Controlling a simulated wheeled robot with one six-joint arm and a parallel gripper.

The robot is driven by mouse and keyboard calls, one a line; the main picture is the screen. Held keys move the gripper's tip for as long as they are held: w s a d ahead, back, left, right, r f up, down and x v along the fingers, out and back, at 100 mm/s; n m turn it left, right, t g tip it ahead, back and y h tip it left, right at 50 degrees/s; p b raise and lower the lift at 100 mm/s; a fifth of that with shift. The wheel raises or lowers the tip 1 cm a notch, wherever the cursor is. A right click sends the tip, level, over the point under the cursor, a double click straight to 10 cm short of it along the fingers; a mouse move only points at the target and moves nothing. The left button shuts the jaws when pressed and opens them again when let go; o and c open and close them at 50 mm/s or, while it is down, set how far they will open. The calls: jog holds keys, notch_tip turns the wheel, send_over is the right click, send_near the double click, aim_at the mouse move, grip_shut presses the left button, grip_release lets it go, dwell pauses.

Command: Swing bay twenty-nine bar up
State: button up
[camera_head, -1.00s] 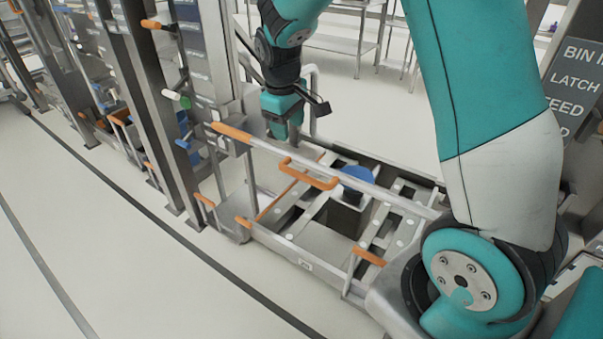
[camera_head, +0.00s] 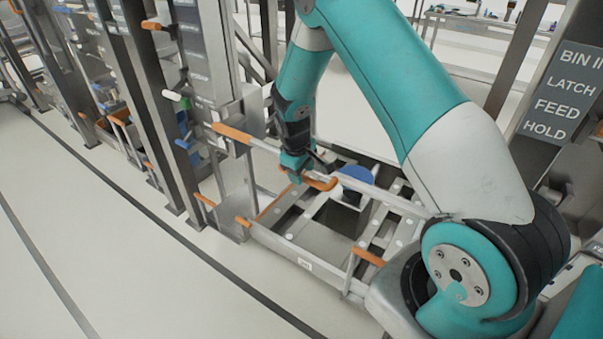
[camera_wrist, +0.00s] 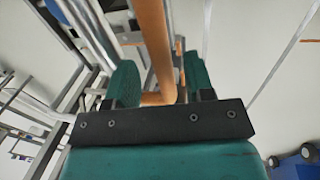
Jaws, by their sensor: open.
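The bar is a long pale metal rod (camera_head: 385,194) with an orange end (camera_head: 232,132) at its left. It lies nearly level across a metal frame. An orange U-shaped handle (camera_head: 322,184) sticks out from its middle. My gripper (camera_head: 296,174) is at the left part of this handle. In the wrist view, the orange handle (camera_wrist: 152,40) runs between the two green fingers of my gripper (camera_wrist: 158,85), with gaps showing at its sides. The fingers are open. Part of the handle is hidden behind my gripper in the head view. I cannot read a bay number.
A metal frame with rollers (camera_head: 305,243) lies under the bar, with a blue round thing (camera_head: 356,178) on it. Upright posts (camera_head: 150,110) with orange levers stand at the left. A sign (camera_head: 560,105) is at the right. The floor in front (camera_head: 120,260) is clear.

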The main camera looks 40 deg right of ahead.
jog(key=shift+d+f, duration=0.1)
jog(key=shift+f, duration=0.55)
jog(key=shift+w, duration=0.1)
grip_shut()
